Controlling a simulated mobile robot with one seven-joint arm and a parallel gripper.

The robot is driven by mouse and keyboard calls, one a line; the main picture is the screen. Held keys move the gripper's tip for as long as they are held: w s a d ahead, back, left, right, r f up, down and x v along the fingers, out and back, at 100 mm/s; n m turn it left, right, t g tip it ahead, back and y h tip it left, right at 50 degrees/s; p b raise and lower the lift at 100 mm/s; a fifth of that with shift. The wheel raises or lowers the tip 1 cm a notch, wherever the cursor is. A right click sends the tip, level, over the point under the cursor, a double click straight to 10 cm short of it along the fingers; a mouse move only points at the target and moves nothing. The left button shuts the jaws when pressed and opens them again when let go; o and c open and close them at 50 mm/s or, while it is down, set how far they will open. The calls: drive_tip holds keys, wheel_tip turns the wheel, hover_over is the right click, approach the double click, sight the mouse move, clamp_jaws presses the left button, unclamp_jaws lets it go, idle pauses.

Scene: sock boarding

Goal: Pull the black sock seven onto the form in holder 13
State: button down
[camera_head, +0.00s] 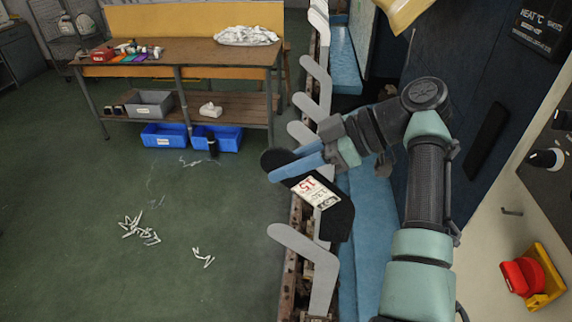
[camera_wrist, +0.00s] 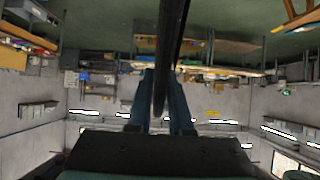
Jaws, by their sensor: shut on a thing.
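The black sock (camera_head: 335,222) is foot-shaped in the head view, its toe at the upper left and its leg end bending down at the right. A white label with red and black print lies on its side. My gripper (camera_head: 283,166) has its two blue fingers shut on the sock near the toe. In the wrist view a dark, narrow edge of the sock (camera_wrist: 165,60) stands between the fingers (camera_wrist: 160,105). The sock has a form's outline, but any form inside it is hidden. Holder numbers are not readable.
Bare grey forms stand in a row along a rail, one in front (camera_head: 304,250) and several behind (camera_head: 316,80). A blue surface (camera_head: 367,240) runs beside them. A dark cabinet (camera_head: 480,70) is at right.

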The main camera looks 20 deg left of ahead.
sight(286, 234)
drive_tip(key=shift+f+b, duration=7.25)
drive_tip(key=shift+f, duration=2.05)
drive_tip(key=c, duration=0.7)
unclamp_jaws()
drive_tip(key=shift+c, duration=0.2)
